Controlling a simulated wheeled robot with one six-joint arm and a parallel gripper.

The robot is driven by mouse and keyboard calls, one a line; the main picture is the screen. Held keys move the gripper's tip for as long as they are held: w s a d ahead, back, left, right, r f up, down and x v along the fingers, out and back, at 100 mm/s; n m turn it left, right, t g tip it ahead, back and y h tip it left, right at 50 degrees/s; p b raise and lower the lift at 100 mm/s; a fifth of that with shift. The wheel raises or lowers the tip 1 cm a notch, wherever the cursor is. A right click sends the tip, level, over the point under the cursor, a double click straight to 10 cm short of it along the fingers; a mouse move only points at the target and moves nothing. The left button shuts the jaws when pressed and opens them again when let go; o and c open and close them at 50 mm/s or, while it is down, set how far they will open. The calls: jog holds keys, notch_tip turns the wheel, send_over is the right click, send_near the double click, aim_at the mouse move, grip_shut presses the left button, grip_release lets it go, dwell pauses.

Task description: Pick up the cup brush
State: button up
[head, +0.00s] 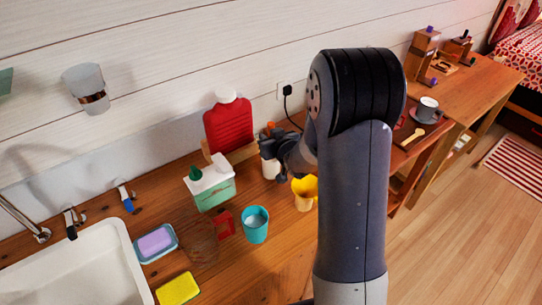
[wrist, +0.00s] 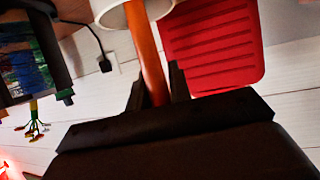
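The cup brush shows as an orange handle (wrist: 149,50) in the wrist view, running from the mouth of a white holder (wrist: 104,12) down between my dark fingers. My gripper (wrist: 157,92) has a finger close against each side of the handle and looks shut on it. In the head view my gripper (head: 272,147) is at the back of the wooden counter, above the white holder (head: 270,170). The brush head is hidden, and I cannot tell whether it rests on the holder's bottom.
A red hot-water bottle (head: 228,125) stands against the wall beside my gripper. A green tissue box (head: 210,186), a teal cup (head: 255,225) and a yellow cup (head: 304,192) stand nearby. A plugged wall socket (head: 285,90) is behind. The sink (head: 85,270) lies front left.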

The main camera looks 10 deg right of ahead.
grip_shut()
